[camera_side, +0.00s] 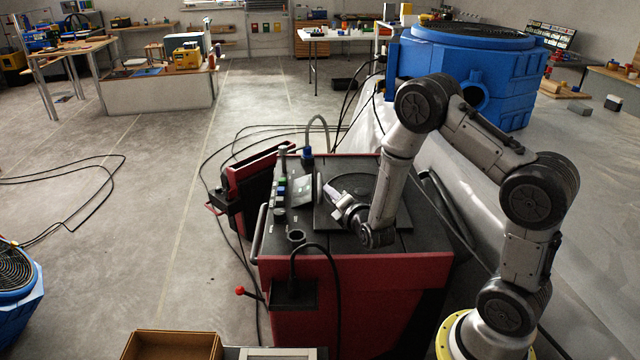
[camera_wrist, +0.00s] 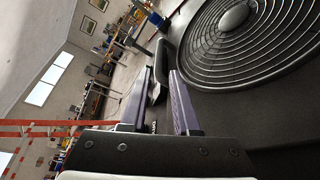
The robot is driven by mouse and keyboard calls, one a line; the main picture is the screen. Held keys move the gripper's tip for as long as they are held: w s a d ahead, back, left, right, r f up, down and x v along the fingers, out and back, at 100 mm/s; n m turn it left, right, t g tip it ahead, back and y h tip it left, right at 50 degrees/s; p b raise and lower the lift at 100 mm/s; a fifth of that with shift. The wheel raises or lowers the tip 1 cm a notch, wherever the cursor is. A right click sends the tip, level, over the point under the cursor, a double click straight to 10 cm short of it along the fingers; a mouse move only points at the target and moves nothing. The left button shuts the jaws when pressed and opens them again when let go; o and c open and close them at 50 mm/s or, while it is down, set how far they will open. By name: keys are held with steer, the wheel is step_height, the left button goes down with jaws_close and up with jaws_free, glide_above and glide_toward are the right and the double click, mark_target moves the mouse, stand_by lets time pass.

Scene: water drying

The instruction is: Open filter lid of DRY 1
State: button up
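A red machine with a dark top (camera_side: 360,275) stands in the middle of the side view; no DRY 1 label is readable. A round black grille is set in its top and shows large in the wrist view (camera_wrist: 245,45). A red-edged panel (camera_side: 262,178) stands tilted out at the machine's left side; I cannot tell whether it is the filter lid. My gripper (camera_side: 331,190) is low over the top, between the grille and the control panel (camera_side: 303,192). In the wrist view its two purple-grey fingers (camera_wrist: 162,75) are apart.
Green, blue and grey connectors (camera_side: 282,178) line the machine's left edge. Black cables (camera_side: 238,235) run over the floor and machine front. A blue drum unit (camera_side: 465,65) stands behind right, another (camera_side: 15,285) at lower left. An open cardboard box (camera_side: 172,345) is in front. Left floor is mostly clear.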

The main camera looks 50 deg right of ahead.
mark_target(320, 181)
steer(key=x, duration=1)
jaws_close()
steer(key=shift+s, duration=0.1)
stand_by(1.1)
